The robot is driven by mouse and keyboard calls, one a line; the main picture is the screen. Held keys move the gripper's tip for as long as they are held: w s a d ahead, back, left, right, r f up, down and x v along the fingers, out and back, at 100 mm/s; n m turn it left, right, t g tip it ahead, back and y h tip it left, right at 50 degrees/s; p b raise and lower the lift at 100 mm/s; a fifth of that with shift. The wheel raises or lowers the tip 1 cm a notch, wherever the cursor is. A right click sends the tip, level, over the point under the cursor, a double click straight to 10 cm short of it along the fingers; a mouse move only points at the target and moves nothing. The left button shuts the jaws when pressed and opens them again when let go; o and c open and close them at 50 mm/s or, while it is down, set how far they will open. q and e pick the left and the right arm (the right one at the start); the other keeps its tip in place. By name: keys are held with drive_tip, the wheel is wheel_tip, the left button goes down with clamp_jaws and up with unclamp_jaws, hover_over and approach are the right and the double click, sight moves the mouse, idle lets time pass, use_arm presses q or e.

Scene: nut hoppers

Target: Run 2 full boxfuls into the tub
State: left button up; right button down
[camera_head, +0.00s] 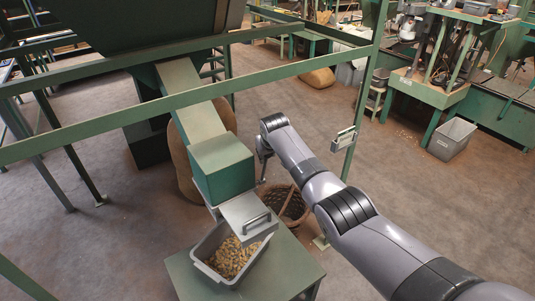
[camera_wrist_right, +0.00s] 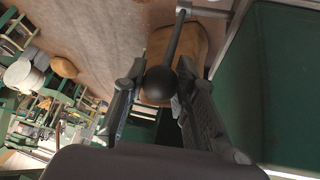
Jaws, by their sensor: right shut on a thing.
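A grey tub (camera_head: 206,272) stands on a small green table (camera_head: 290,268) under the spout (camera_head: 246,214), with nuts (camera_head: 232,257) heaped in it. The green box (camera_head: 222,168) sits above the spout, at the lower end of a sloping chute (camera_head: 190,95) from the hopper (camera_head: 140,22). My right gripper (camera_wrist_right: 160,76) is shut on the black ball knob (camera_wrist_right: 161,88) of a metal lever (camera_wrist_right: 176,38). In the head view my right arm reaches to the right side of the box, and its fingers are mostly hidden. The box's inside is hidden. My left gripper is not in view.
A green rail (camera_head: 270,88) crosses above the chute, with a post (camera_head: 365,110) to the right of my arm. A wicker basket (camera_head: 296,207) stands on the floor behind the table. A grey bin (camera_head: 452,139) is far right. Open floor lies between.

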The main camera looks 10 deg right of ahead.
drive_tip(key=shift+w+a+r, duration=0.1)
drive_tip(key=shift+w+r, duration=0.1)
drive_tip(key=shift+r, duration=0.15)
drive_tip(key=c, duration=1.7)
unclamp_jaws()
drive_tip(key=o, duration=0.4)
drive_tip(key=shift+f, duration=0.25)
drive_tip(key=shift+s+r, duration=0.1)
drive_tip(key=v, duration=1.1)
drive_tip(key=shift+s+r, duration=0.3)
